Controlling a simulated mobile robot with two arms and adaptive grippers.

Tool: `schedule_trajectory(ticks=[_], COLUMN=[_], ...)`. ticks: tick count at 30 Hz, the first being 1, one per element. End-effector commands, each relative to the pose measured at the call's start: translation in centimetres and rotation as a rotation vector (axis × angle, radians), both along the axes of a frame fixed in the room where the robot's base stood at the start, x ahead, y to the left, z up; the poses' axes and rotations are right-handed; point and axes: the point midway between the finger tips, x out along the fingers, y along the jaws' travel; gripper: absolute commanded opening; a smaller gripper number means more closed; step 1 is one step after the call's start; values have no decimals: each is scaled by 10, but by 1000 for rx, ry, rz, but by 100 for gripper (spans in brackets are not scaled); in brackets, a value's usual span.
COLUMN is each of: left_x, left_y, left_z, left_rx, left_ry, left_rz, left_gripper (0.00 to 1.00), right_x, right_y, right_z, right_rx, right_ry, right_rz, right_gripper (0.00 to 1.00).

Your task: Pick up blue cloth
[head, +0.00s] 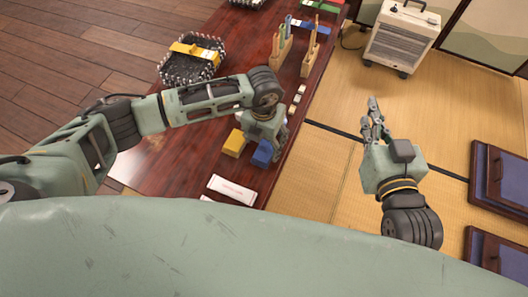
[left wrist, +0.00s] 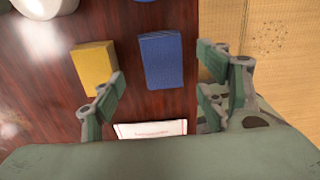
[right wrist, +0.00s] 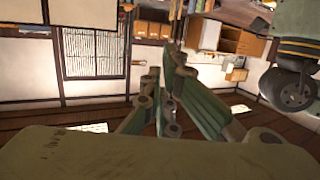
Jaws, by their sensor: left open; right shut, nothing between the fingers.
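The blue cloth (head: 263,153) is a small folded block on the dark wooden table, near its right edge. In the left wrist view the blue cloth (left wrist: 161,60) lies flat between and beyond my fingertips. My left gripper (head: 268,135) is above it, pointing down; in the left wrist view the left gripper (left wrist: 160,87) is open and empty, apart from the cloth. My right gripper (head: 374,118) is shut and empty, held out over the tatami to the right; its fingers (right wrist: 175,85) show in the right wrist view.
A yellow folded cloth (head: 234,143) lies just left of the blue one. A white packet (head: 232,190) lies nearer me. A heater (head: 403,35) stands on the tatami.

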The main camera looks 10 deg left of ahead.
Motion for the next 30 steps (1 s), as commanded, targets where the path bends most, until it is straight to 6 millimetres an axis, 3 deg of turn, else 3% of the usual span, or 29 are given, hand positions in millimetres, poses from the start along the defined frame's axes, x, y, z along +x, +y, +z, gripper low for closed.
schedule_trajectory(ticks=[9, 15, 25, 30], left_x=[-3, -3, -2, -2], left_y=[-2, -2, -2, -2], left_z=[-33, -46, -47, -47], left_rx=[0, -1, -1, -1], left_ry=[1, 2, 1, 1], left_rz=[-1, -2, -2, -1], left_gripper=[67, 67, 66, 51], right_x=[6, 2, 1, 1], right_y=[10, 12, 13, 12], right_z=[58, 84, 90, 90], right_rx=[76, 108, 114, 114], right_ry=[-291, -414, -438, -437], right_rz=[19, 26, 27, 26], right_gripper=[0, 0, 0, 0])
